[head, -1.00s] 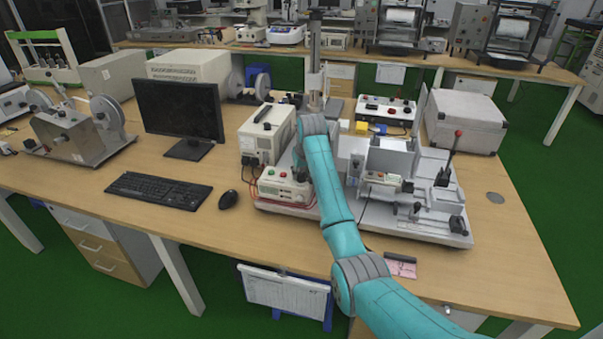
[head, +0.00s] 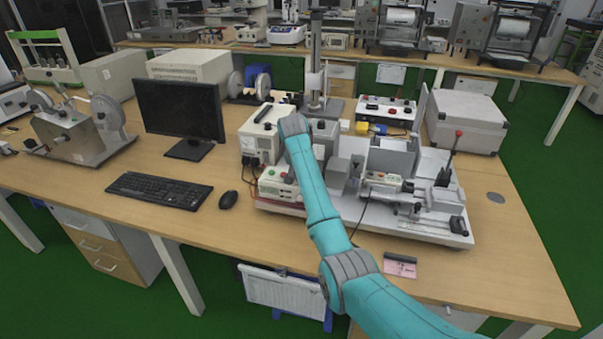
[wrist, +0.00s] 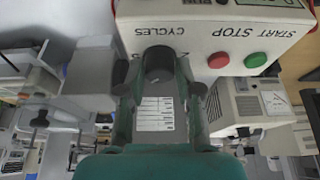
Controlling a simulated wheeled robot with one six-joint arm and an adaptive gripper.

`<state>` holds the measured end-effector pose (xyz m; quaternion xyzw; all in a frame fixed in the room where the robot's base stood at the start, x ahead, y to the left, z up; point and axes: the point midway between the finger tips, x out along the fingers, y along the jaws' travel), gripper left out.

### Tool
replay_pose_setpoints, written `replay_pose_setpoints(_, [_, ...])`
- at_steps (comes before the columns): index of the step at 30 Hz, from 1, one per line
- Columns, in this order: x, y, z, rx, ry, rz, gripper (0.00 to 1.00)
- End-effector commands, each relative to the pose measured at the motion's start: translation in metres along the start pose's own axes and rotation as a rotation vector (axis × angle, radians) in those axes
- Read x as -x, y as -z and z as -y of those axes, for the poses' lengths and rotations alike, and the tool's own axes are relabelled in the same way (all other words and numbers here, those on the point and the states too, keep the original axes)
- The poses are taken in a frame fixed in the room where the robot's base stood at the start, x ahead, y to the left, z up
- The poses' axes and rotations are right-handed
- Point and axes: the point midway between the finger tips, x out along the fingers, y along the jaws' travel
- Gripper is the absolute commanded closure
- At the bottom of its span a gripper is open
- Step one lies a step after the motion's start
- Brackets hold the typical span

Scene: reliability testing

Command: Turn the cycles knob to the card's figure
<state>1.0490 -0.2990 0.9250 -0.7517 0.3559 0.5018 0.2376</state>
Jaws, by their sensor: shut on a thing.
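The cycles knob (wrist: 158,62) is a dark round knob on a white control box (wrist: 215,28), under the upside-down word CYCLES in the wrist view. My gripper (wrist: 160,84) is shut on it, with a dark finger on each side. The fingers and knob hide most of the scale figures, and I cannot read a pointer. Green and red START and STOP buttons sit to the right. In the head view the control box (head: 272,183) is partly behind my arm, which hides my gripper. A pink card (head: 398,269) lies near the table's front edge; its figure is too small to read.
A white machine base (head: 425,228) with clamps and a lever stands right of my arm. A beige power unit (head: 258,133) is behind the control box. A mouse (head: 228,200) and keyboard (head: 160,189) lie to the left. The front table strip is mostly clear.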

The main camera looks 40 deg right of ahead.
Motion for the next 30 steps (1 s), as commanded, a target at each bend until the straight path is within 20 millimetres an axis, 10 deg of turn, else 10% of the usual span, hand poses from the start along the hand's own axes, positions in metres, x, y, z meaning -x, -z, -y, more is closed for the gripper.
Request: replay_pose_setpoints(30, [-0.0011,0.0002,0.0038,-0.718,-0.300,0.003,1.00])
